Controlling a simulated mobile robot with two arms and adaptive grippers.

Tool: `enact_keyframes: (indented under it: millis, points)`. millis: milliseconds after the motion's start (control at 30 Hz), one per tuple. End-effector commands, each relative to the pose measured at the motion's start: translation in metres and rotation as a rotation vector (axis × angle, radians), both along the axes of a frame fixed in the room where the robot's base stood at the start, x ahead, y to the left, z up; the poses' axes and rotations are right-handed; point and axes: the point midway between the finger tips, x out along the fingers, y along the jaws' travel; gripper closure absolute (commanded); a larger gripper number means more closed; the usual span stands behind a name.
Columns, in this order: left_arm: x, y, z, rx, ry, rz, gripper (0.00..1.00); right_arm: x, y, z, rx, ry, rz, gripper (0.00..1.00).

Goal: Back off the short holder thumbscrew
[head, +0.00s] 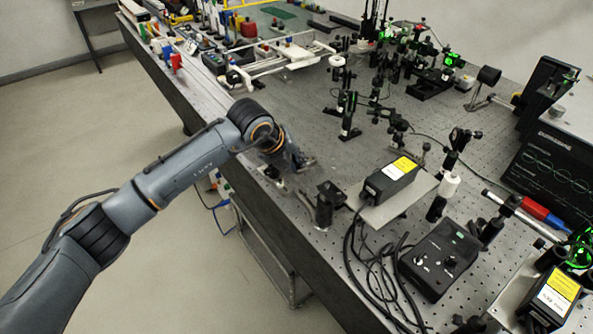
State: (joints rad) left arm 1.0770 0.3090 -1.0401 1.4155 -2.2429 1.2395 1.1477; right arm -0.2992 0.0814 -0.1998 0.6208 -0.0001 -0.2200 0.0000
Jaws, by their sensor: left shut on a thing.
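My left arm comes in from the left and reaches over the near left edge of the optical bench (262,215). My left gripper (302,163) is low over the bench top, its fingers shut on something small. The short holder's thumbscrew is at the fingers but is too small and too covered by them to show clearly. A small light-coloured part (273,172) shows just below the gripper. A short black post holder (326,203) stands to the right of and nearer than the gripper. My right gripper is not in view.
A black laser box with a yellow label (391,179) sits on a plate to the right. Loose black cables (365,262) run down to a black controller (440,258). Several optics posts (349,115) stand beyond. Bare bench lies behind the gripper.

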Motion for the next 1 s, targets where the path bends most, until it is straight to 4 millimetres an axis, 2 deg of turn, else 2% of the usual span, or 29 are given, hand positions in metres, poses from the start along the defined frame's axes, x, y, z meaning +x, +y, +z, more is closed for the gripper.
enact_keyframes:
  millis: [33, 200, 700, 733, 800, 833, 1000]
  points:
    - [0.0006, 0.0020, -0.0050, -0.019, -0.004, 0.002, 1.00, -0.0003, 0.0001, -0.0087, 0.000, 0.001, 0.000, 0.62]
    - [0.0002, 0.0022, -0.0033, -0.066, -0.009, 0.002, 1.00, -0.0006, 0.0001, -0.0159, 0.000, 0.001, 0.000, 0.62]
    - [0.0001, 0.0025, -0.0014, -0.083, -0.011, 0.002, 1.00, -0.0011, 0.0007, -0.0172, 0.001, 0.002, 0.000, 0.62]
    - [0.0001, 0.0025, -0.0014, -0.083, -0.011, 0.002, 0.79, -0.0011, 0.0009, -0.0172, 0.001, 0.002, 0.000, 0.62]
    - [0.0001, 0.0025, -0.0014, -0.083, -0.011, 0.002, 0.64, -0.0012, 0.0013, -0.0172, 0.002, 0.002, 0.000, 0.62]
    - [0.0001, 0.0024, -0.0013, -0.083, -0.011, 0.002, 0.62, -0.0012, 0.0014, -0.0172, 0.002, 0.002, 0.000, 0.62]
    - [0.0000, 0.0023, -0.0012, -0.083, -0.011, 0.001, 0.62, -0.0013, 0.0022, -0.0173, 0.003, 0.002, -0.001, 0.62]
